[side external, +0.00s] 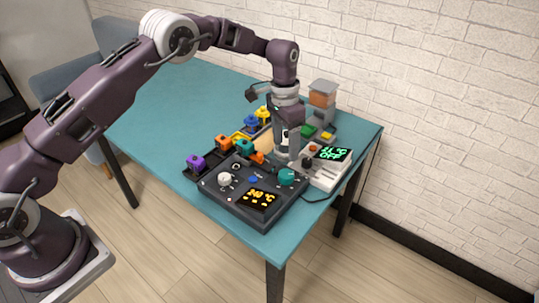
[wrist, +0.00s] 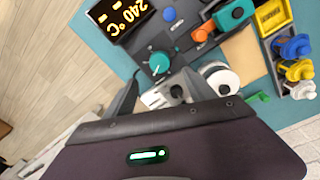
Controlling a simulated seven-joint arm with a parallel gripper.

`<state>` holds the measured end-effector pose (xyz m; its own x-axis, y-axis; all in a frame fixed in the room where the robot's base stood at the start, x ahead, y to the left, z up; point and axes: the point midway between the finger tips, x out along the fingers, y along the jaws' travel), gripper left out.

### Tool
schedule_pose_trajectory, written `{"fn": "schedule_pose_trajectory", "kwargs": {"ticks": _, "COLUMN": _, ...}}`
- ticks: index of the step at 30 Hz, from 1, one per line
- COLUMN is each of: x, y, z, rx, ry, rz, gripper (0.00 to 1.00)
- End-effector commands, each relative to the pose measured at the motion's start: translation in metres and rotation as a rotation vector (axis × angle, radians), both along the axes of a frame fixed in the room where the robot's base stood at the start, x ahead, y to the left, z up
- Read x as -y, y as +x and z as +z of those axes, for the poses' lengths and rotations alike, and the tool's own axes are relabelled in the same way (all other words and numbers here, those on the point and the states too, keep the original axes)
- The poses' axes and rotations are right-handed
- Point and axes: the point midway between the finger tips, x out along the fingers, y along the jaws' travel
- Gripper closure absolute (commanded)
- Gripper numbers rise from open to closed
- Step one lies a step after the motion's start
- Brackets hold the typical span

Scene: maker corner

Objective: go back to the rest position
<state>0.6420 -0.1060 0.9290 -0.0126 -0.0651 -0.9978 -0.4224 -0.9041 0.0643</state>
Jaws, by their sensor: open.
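My gripper (side external: 288,152) points down above the right end of the table, just behind the dark control box (side external: 240,212). In the wrist view its two fingers (wrist: 163,75) are spread apart, with nothing seen held between them. The dark box carries a teal knob (side external: 287,177) and an orange display reading 240 °C (side external: 258,198). Part of a white device (side external: 327,178) is behind my fingers, and I cannot tell whether they touch anything. My arm reaches out over the table from the left.
The white device has a green display (side external: 334,154) reading 21 °C OFF. Purple (side external: 196,163), orange and teal pieces stand in dark trays, with blue (side external: 251,121) and yellow (side external: 263,113) pieces behind. A hopper (side external: 322,94) stands at the back right. The table's left part (side external: 150,115) is clear.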

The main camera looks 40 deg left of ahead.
Motion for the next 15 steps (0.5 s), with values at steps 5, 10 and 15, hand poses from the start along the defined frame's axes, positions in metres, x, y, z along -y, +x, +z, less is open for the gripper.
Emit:
{"fn": "schedule_pose_trajectory", "kwargs": {"ticks": 5, "x": -0.019, "y": -0.050, "z": 0.142, "rx": 0.121, "ry": -0.008, "rz": 0.116, "gripper": 0.36}}
{"fn": "schedule_pose_trajectory", "kwargs": {"ticks": 10, "x": -0.037, "y": -0.154, "z": 0.239, "rx": 0.244, "ry": -0.018, "rz": 0.234, "gripper": 0.36}}
{"fn": "schedule_pose_trajectory", "kwargs": {"ticks": 15, "x": -0.050, "y": -0.276, "z": 0.267, "rx": 0.365, "ry": -0.031, "rz": 0.341, "gripper": 0.36}}
